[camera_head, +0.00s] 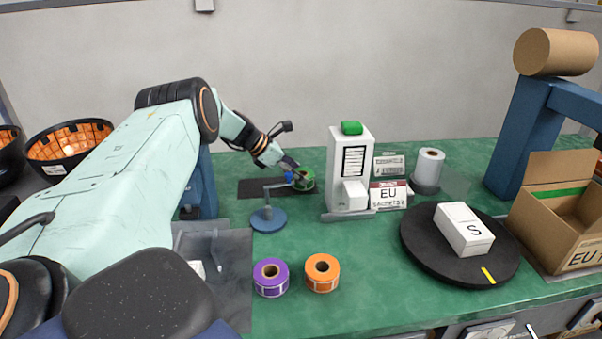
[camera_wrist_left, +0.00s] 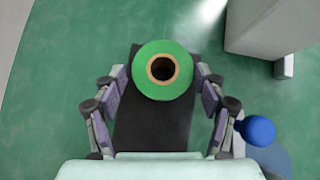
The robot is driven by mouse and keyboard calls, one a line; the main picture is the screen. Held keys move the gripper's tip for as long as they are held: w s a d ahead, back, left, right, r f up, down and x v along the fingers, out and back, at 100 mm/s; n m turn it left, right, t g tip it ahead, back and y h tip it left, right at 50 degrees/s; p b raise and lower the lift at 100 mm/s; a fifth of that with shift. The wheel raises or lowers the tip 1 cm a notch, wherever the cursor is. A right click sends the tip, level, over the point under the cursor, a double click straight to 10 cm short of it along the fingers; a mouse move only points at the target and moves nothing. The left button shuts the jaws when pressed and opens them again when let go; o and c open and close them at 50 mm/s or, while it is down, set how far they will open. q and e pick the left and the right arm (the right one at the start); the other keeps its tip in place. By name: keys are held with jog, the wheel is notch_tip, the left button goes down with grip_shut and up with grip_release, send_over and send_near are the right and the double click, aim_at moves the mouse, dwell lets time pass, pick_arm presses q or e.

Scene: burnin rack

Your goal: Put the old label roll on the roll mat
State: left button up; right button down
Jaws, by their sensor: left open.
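A green label roll (camera_wrist_left: 165,70) with a brown core shows in the left wrist view, over the far end of the dark roll mat (camera_wrist_left: 152,130). In the head view the roll (camera_head: 306,183) is at the right end of the mat (camera_head: 250,188), partly hidden by my gripper. It appears to lie flat there. My left gripper (camera_head: 291,172) is open, its fingers (camera_wrist_left: 163,80) on either side of the roll with gaps visible. Purple (camera_head: 271,278) and orange (camera_head: 322,272) label rolls lie nearer on the green table. My right gripper is not in view.
A blue stand (camera_head: 268,217) with an arm is close in front of my gripper. A white label printer (camera_head: 347,170) stands to the right. Further right are a black turntable (camera_head: 430,258) with a white box (camera_head: 464,230) and an open carton (camera_head: 560,230).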

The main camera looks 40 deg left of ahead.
pick_arm(q)
jog(key=p+v, duration=0.1)
jog(key=v, duration=0.4)
jog(key=shift+s+r+p, duration=0.15)
jog(key=shift+r+p, duration=0.1)
jog(key=shift+p, duration=0.1)
jog(key=shift+f, duration=0.1)
jog(key=shift+a, duration=0.1)
